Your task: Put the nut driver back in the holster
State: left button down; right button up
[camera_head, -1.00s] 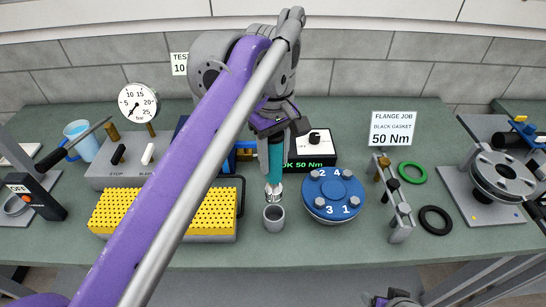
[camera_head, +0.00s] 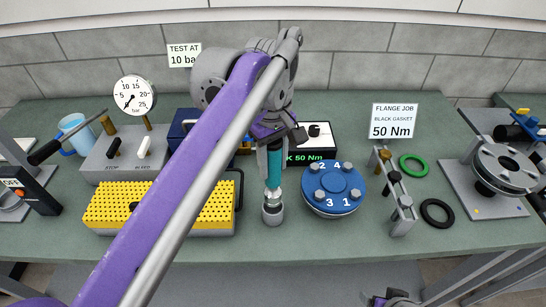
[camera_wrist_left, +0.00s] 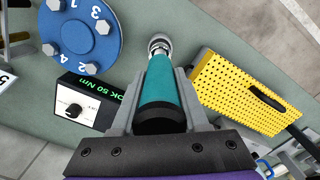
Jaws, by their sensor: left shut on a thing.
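The nut driver has a teal handle (camera_head: 274,168) and a metal lower end; it is upright. My left gripper (camera_head: 270,140) is shut on its upper part, and the jaws also show in the wrist view (camera_wrist_left: 161,110) on either side of the teal handle (camera_wrist_left: 163,80). The holster, a small grey cup (camera_head: 272,216), stands on the bench directly under the driver. The driver's metal end meets the cup's mouth and seems to be inside it; how deep is hidden. Part of my right gripper (camera_head: 392,299) shows at the bottom edge, its jaws unclear.
A blue flange (camera_head: 333,188) with numbered bolts stands close right of the cup. A yellow perforated tray (camera_head: 160,203) is close on the left. A torque display box (camera_head: 318,140) is behind. A bolt rack (camera_head: 402,213) and black ring (camera_head: 437,213) lie further right. The bench in front is clear.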

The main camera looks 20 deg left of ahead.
aim_at(272, 144)
pick_arm(q)
jog(key=shift+f, duration=0.65)
jog(key=shift+p, duration=0.35)
dwell(1.6)
jog(key=shift+f+b, duration=1.55)
jog(key=shift+f, duration=1.3)
jog(key=shift+c, duration=1.7)
grip_release()
notch_tip(272, 144, up, 11)
jog(key=shift+w+a+f+p, duration=0.1)
jog(key=shift+p, duration=0.65)
